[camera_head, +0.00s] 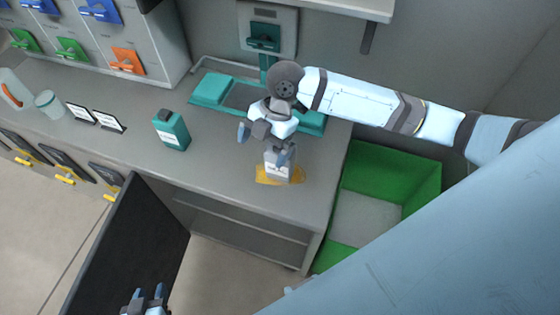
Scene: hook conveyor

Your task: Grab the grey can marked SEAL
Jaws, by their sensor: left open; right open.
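A small grey can (276,172) with a white label stands on a yellow patch (297,175) near the right end of the grey counter. The label's print is too small to read. My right gripper (263,146) is open just above and behind the can. One finger overlaps the can's upper part in the picture, and the other is out to the left. I cannot tell whether the finger touches the can. My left gripper (149,296) is open and empty at the bottom edge, low by the dark open cabinet door, far from the can.
A teal canister (173,134) stands left of the can on the counter (235,165). A teal tray (212,88) lies behind my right gripper. A green bin (408,170) stands right of the counter. A dark cabinet door (130,245) hangs open in front.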

